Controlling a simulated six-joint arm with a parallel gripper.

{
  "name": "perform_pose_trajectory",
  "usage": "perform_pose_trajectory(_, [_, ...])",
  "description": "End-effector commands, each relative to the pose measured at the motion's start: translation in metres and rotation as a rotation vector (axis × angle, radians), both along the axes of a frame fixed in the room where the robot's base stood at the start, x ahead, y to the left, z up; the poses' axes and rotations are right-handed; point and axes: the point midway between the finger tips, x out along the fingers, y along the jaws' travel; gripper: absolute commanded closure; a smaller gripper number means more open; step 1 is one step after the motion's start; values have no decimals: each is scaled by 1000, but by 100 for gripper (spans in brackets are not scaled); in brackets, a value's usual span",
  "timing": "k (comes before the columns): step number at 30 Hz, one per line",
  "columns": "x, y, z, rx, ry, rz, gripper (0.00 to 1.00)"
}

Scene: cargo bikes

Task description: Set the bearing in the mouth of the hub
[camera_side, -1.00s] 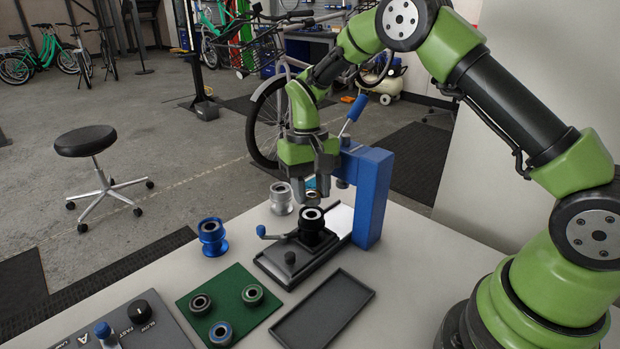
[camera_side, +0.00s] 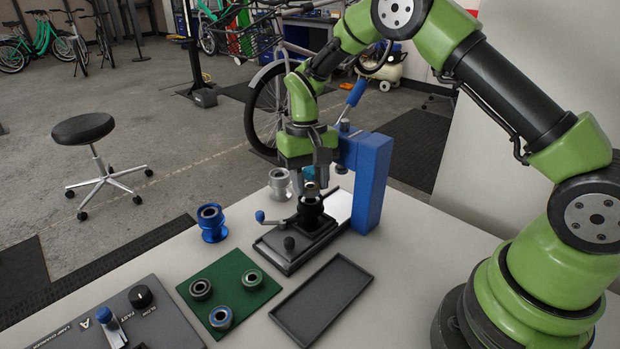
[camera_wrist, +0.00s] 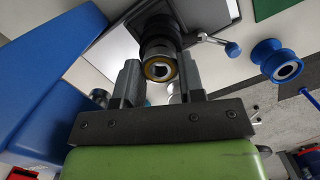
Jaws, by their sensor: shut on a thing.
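A bearing with a yellowish outer ring and a dark face (camera_wrist: 159,69) is between the fingers of my gripper (camera_wrist: 160,80) in the wrist view. My gripper also shows in the side view (camera_side: 314,180), fingers pointing down, shut on the bearing. A black hub (camera_side: 309,212) stands upright in the grey fixture just below the fingertips; the wrist view shows it too (camera_wrist: 158,32). The bearing is at or just above the hub's mouth. I cannot tell whether they touch, as the fingers partly hide the gap.
A blue press frame (camera_side: 369,185) rises close to the right of my gripper. A blue hub (camera_side: 212,225) and a silver hub (camera_side: 279,184) stand nearby. A green mat (camera_side: 232,275) holds several bearings. An empty dark tray (camera_side: 322,297) lies in front.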

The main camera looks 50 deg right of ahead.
Motion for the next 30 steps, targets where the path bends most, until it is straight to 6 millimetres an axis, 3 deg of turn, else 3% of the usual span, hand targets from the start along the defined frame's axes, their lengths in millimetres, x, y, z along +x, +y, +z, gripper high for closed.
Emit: perform_pose_trajectory(30, [0,0,-14,0,1,0,88])
